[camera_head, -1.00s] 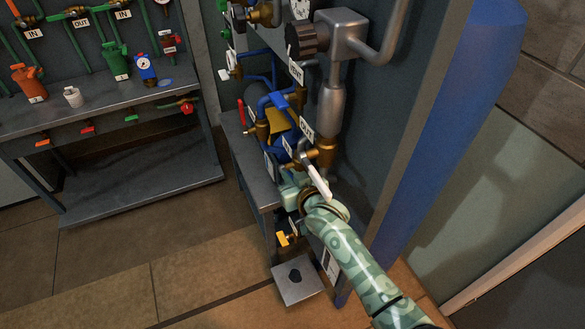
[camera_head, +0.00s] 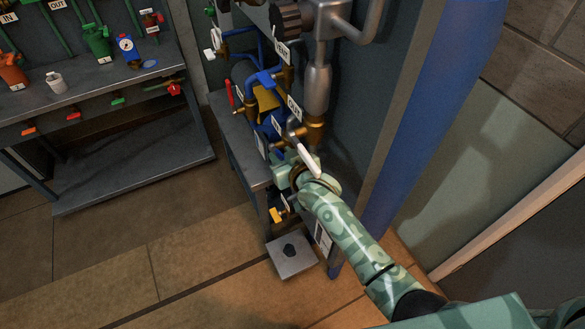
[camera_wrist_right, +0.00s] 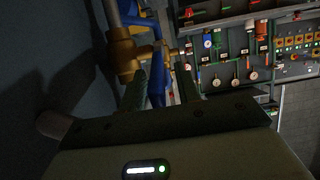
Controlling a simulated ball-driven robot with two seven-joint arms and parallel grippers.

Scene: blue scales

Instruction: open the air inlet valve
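A blue pump-like assembly (camera_head: 278,112) with brass fittings stands on a grey bench, with IN and OUT tags. A lever valve with a pale handle (camera_head: 306,156) sits at its near side, just below the OUT tag (camera_head: 294,107). A red lever (camera_head: 229,95) stands at its left. I cannot tell which of these is the air inlet valve. My right gripper (camera_head: 290,160) is beside the pale handle, partly hidden by my wrist. In the right wrist view its two fingers (camera_wrist_right: 160,88) are apart, with a brass fitting (camera_wrist_right: 125,55) and blue pipe (camera_wrist_right: 156,88) beyond. My left gripper is not in view.
A thick grey vertical pipe (camera_head: 317,85) and a blue-edged panel (camera_head: 415,110) stand close to my right arm. A small grey plate (camera_head: 291,258) is below. Floor between is clear.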

